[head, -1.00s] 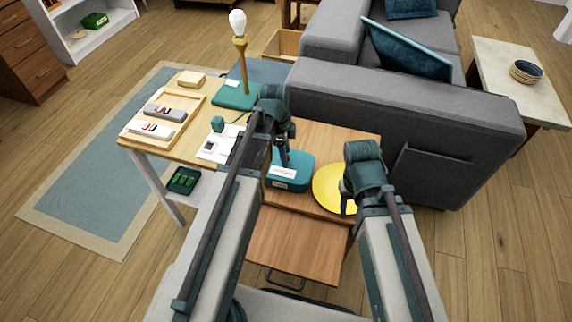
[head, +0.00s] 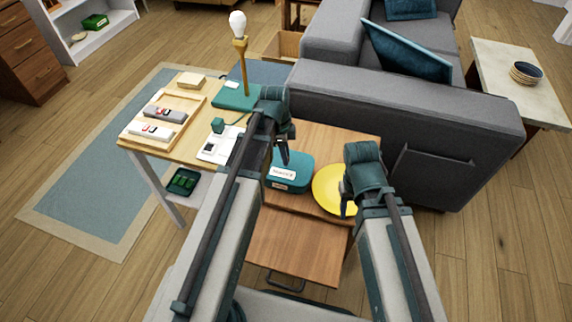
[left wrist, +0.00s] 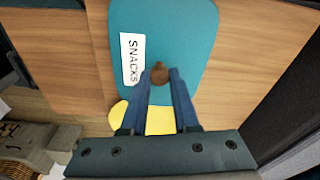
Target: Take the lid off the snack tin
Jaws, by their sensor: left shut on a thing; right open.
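The teal snack tin (head: 292,185) stands on the wooden side table. Its teal lid (left wrist: 190,30) has a white SNACKS label (left wrist: 131,60) and a small brown knob (left wrist: 160,73). My left gripper (head: 285,160) is above the tin, with its fingers shut on the knob in the left wrist view. I cannot tell whether there is a gap between lid and tin. My right gripper (head: 348,203) is open and empty over the yellow plate (head: 326,188), right of the tin.
The grey sofa (head: 420,130) stands close behind and right of the wooden table (head: 335,140). A desk at left holds a tray (head: 190,112), a lamp (head: 240,65) and small items. A lower wooden surface (head: 295,245) in front is clear.

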